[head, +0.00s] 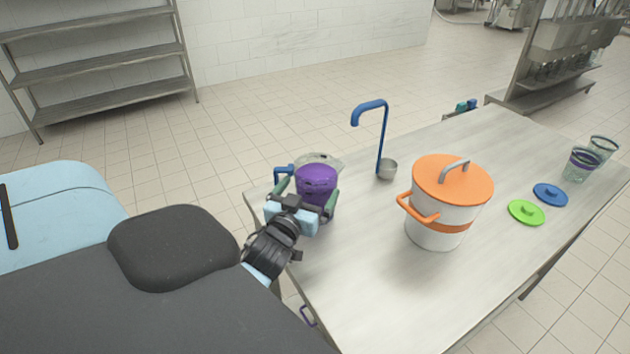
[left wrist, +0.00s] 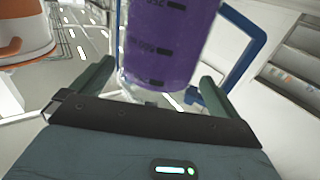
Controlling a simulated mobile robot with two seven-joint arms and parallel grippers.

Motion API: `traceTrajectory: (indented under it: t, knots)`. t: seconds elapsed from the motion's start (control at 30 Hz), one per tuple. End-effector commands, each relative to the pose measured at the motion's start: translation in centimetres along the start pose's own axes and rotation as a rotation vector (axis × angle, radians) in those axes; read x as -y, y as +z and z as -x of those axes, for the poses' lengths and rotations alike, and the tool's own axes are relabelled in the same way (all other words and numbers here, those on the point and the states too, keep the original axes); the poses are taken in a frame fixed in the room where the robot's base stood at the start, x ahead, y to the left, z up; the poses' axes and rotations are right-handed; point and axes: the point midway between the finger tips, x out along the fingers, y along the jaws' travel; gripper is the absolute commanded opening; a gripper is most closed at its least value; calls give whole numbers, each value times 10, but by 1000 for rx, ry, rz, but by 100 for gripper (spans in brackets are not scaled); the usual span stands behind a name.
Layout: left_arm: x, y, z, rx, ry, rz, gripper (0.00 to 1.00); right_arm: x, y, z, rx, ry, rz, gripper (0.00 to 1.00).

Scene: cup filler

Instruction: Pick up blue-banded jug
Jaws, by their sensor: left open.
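The blue-banded jug (head: 316,182) stands near the left edge of the table, filled with purple up to below its clear rim. Its blue handle sticks out to the left in the head view. In the left wrist view the jug (left wrist: 168,40) is upright with dark measuring marks, and its handle is on the right. My left gripper (head: 309,193) is open, with one green finger on each side of the jug. In the left wrist view the left gripper (left wrist: 155,80) shows gaps between fingers and jug. My right gripper is not in view.
A white pot (head: 437,232) with an orange lid stands right of the jug. A blue-handled ladle (head: 385,150) stands behind. Green (head: 526,212) and blue (head: 550,194) lids and cups (head: 581,165) are at the right. The table's front middle (head: 375,290) is clear.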

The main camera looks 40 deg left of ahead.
Motion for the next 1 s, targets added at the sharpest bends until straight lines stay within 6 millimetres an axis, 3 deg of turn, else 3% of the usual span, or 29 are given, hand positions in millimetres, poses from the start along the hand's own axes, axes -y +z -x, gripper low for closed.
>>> traceTrajectory:
  t: [0.33, 0.67, 1.0]
  knots:
    - [-2, -4, -43, -5, 1, 0, 100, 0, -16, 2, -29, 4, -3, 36]
    - [-2, -2, -49, -2, 1, 0, 100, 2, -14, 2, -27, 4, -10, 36]
    - [-2, -2, -49, -1, 1, 0, 58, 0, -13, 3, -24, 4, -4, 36]
